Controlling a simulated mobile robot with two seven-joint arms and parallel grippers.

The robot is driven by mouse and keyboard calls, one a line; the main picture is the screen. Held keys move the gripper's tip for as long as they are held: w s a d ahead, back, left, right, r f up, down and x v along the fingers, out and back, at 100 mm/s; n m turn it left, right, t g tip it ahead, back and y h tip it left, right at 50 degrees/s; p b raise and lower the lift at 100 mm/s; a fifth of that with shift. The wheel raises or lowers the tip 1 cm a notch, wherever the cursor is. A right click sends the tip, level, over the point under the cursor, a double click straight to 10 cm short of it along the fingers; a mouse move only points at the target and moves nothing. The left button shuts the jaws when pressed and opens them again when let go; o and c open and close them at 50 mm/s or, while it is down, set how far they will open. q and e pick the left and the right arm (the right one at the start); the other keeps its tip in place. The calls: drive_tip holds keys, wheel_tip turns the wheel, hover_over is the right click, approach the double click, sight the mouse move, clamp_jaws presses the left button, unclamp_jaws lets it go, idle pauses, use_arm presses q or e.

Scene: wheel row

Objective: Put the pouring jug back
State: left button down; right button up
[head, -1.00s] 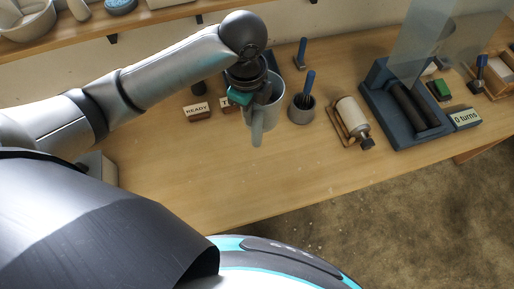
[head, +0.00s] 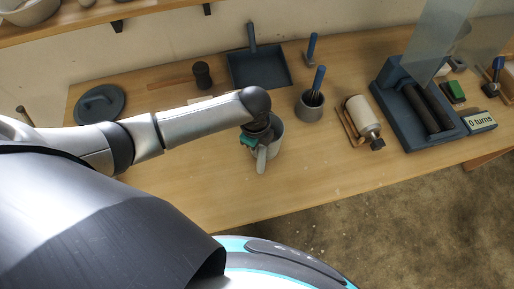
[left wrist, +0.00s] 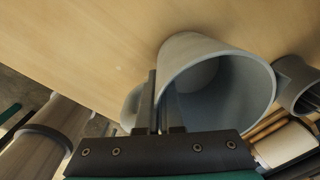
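The grey pouring jug (head: 277,137) is upright, mouth up, over the middle of the bench. My left gripper (head: 260,145) is at its handle side, and its fingers partly hide the handle. In the left wrist view the jug (left wrist: 222,100) shows its open mouth, and the two fingers of my left gripper (left wrist: 160,105) are close together at the handle. They look shut on it. I cannot tell whether the jug's base touches the bench. My right gripper is not in view.
The wooden bench (head: 215,195) is clear in front. Behind stand a dark blue tray (head: 265,72), a dark cylinder (head: 203,75) and a round blue disc (head: 99,104).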

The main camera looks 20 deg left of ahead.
use_arm(q)
drive_tip(key=shift+f, duration=0.2)
drive_tip(key=shift+f, duration=0.15)
drive_tip(key=c, duration=1.1)
unclamp_jaws()
drive_tip(key=r, duration=0.4)
drive_tip(key=r+p, duration=0.1)
drive_tip(key=r, duration=0.3)
drive_tip(key=r+p, duration=0.1)
drive_tip(key=r, duration=0.3)
drive_tip(key=shift+s+a+r, duration=0.1)
drive_tip(key=shift+s+r, duration=0.05)
drive_tip(key=shift+s, duration=0.1)
